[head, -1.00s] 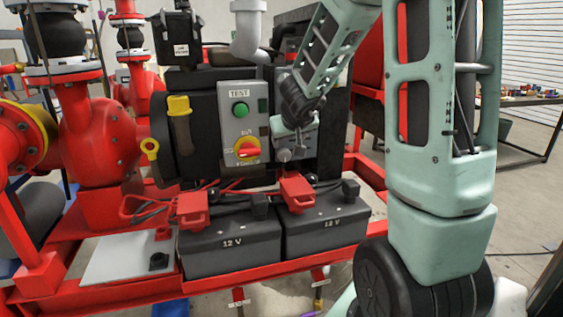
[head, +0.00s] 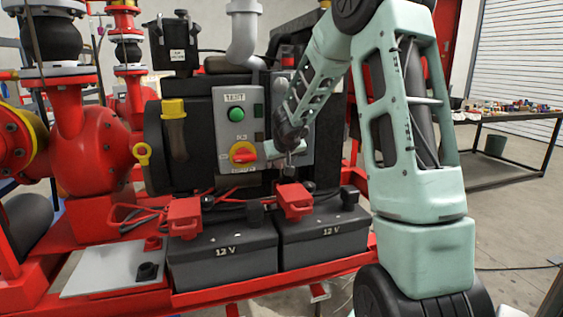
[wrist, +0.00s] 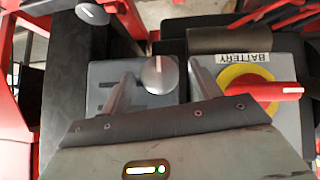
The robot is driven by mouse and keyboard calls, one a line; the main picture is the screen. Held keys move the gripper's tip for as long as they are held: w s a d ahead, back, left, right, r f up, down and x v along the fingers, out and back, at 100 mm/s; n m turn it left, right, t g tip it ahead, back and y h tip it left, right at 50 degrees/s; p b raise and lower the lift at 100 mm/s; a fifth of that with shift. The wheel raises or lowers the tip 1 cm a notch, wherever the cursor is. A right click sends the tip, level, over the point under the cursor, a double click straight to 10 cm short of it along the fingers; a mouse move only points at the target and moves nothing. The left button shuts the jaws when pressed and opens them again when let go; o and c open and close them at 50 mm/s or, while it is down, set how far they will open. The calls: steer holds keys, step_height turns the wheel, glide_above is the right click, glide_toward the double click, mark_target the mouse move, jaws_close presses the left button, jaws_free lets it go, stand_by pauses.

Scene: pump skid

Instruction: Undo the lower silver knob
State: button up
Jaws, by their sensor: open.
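A round silver knob (wrist: 158,75) stands on a grey box (wrist: 105,75) in the wrist view, which looks upside down against the head view. My gripper (wrist: 160,88) is open, with one finger on each side of this knob in the picture; I see no contact, and I cannot tell how deep the knob sits between them. A second round silver knob (wrist: 92,13) shows further off, at the upper left of the wrist view. In the head view my gripper (head: 278,150) is at the grey box, right of the red switch, and my arm hides most of the box.
A red rotary switch (head: 243,153) on a yellow disc sits close beside my gripper, below a green button (head: 236,114). Two 12 V batteries (head: 222,262) with red terminal covers (head: 294,201) stand below. The red skid frame (head: 210,296) runs along the front.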

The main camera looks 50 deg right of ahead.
steer(key=c, duration=1)
